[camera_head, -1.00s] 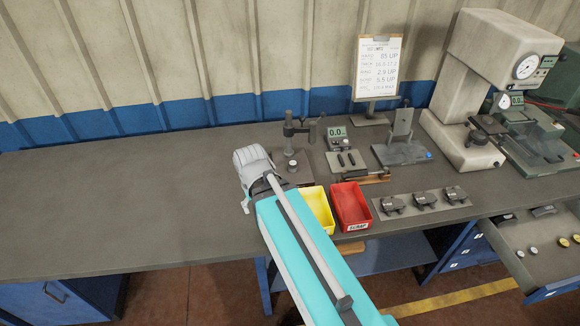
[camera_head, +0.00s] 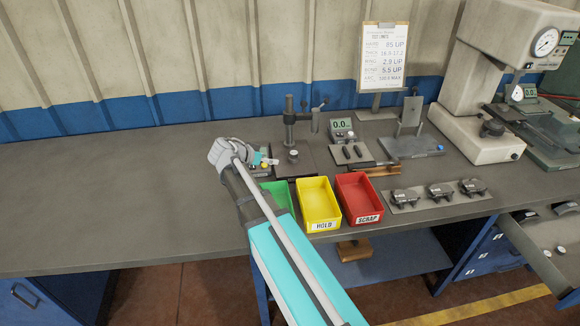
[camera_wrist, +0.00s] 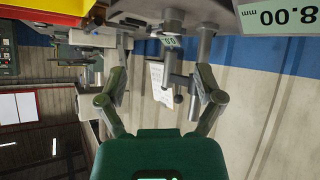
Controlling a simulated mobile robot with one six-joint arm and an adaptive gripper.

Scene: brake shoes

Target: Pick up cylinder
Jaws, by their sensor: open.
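A small pale round piece (camera_head: 293,155), which may be the cylinder, stands on the dark base of the post stand (camera_head: 289,125) at the middle of the bench. I cannot tell for certain that it is the cylinder. My gripper (camera_wrist: 163,88) is open in the wrist view, with its two fingers apart and nothing seen between them. The stand's grey post shows beyond the fingers there. In the head view my wrist is just left of the stand, above the bench, and the fingers are too small to make out clearly.
Green (camera_head: 277,192), yellow (camera_head: 318,203) and red (camera_head: 359,198) bins line the front edge, close to my arm. A small gauge (camera_head: 343,130), a plate with several dark parts (camera_head: 436,196) and a large tester (camera_head: 490,90) stand to the right. The bench's left half is clear.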

